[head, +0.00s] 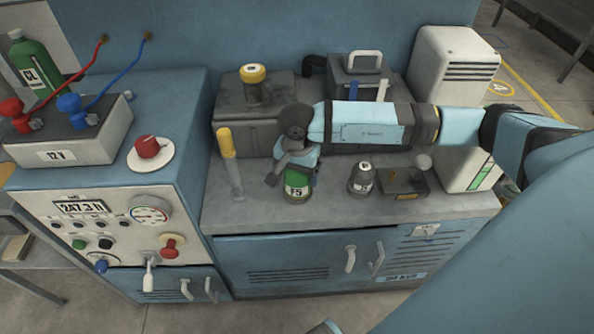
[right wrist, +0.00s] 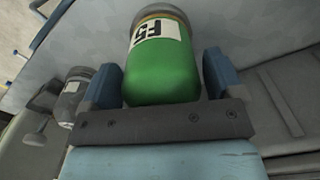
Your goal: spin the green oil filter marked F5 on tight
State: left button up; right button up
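The green oil filter marked F5 (head: 297,186) stands upright near the front of the grey counter. In the right wrist view the green filter (right wrist: 162,72) shows with its label upside down. My right gripper (head: 291,181) comes in over the filter, with its fingers on either side of it. In the right wrist view the gripper (right wrist: 162,82) has its fingers wide apart, with the filter between them and only narrow gaps, so contact is hard to make out. The filter's top is partly hidden behind the gripper in the head view.
A dark grey filter (head: 361,179) and a small dark tray (head: 404,184) stand to the right. A yellow-topped clear cylinder (head: 233,170) stands to the left. Behind are a dark box (head: 226,108) and a white canister (head: 452,60). The counter's front strip is clear.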

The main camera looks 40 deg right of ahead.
jog(key=c, duration=0.8)
jog(key=m, duration=0.5)
jog(key=shift+w, duration=0.1)
jog(key=m, duration=0.5)
jog(key=shift+w+p, duration=0.15)
jog(key=shift+p, duration=0.2)
jog(key=m, duration=0.3)
jog(key=shift+m+p, duration=0.3)
jog(key=shift+p, duration=0.1)
jog(key=shift+w+m, duration=0.1)
jog(key=shift+m, duration=0.8)
